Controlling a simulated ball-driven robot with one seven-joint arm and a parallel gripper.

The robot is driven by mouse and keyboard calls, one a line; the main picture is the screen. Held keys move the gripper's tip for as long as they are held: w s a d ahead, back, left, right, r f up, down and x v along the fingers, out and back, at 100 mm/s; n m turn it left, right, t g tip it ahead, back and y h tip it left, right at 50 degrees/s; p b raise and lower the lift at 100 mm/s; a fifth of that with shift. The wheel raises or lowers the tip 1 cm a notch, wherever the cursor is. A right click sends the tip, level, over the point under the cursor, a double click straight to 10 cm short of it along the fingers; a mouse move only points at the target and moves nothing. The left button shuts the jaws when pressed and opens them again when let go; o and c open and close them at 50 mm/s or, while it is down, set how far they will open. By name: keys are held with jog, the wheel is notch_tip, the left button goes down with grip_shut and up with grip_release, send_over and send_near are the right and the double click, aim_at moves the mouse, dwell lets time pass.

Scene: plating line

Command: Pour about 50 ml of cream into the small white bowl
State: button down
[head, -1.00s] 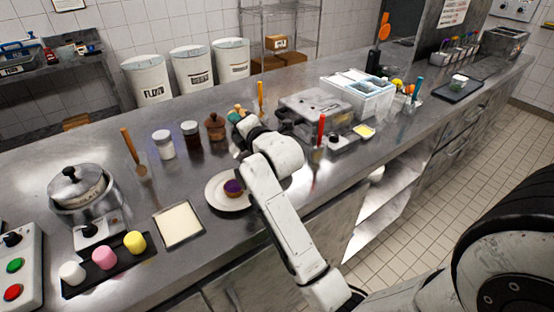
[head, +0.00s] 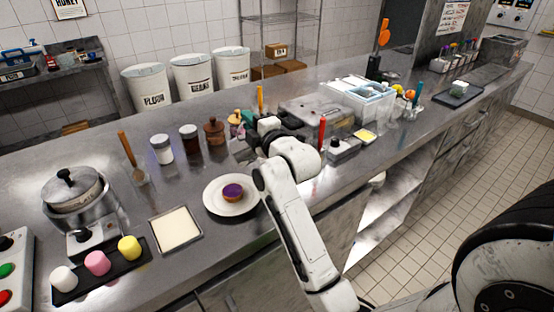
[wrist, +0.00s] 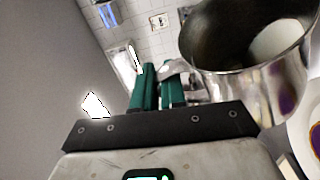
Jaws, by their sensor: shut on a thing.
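My gripper (wrist: 158,88) has green fingers and is shut on the handle of a shiny metal jug (wrist: 276,88). White cream (wrist: 283,42) shows inside the jug's wide mouth. I cannot tell how far the jug is tilted. In the head view my gripper (head: 268,126) is over the counter, behind the dessert plate, and my own arm largely hides it; I cannot make out the jug there. I cannot clearly identify the small white bowl in either view.
A white plate (head: 211,205) with a purple-topped tart (head: 232,191) sits on the counter (head: 190,265) before my arm.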

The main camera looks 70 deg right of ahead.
jog(key=shift+s+d+r+m, duration=0.25)
jog(key=shift+r+m, duration=0.05)
jog(key=shift+m, duration=0.1)
jog(key=shift+s+d+f+m+h+b, duration=0.25)
jog(key=shift+s+d+m+h+b, duration=0.15)
jog(key=shift+m+b, duration=0.25)
jog(key=shift+s+d+m+b, duration=0.1)
jog(key=shift+s+m+b, duration=0.15)
jog(key=shift+s+b, duration=0.05)
dwell(0.7)
jog(key=shift+s+d+m, duration=0.25)
jog(key=shift+s+m, duration=0.05)
jog(key=shift+m, duration=0.1)
dwell(1.2)
jog(key=shift+r, duration=0.1)
jog(key=w+a+n+p, duration=0.1)
jog(key=w+r+n+p, duration=0.1)
jog(key=p, duration=0.1)
jog(key=shift+w+a+n, duration=0.1)
jog(key=shift+a+n, duration=0.25)
jog(key=shift+n, duration=0.05)
jog(key=shift+w+a+f+n+y+b, duration=0.2)
jog(key=shift+f+n+b, duration=0.1)
jog(key=shift+f+b, duration=0.1)
jog(key=shift+w+a+f+n+y+b, duration=0.1)
jog(key=shift+w+f+n+y+b, duration=0.1)
jog(key=shift+f+n+b, duration=0.15)
jog(key=shift+w+a+f, duration=0.1)
jog(key=shift+f, duration=0.05)
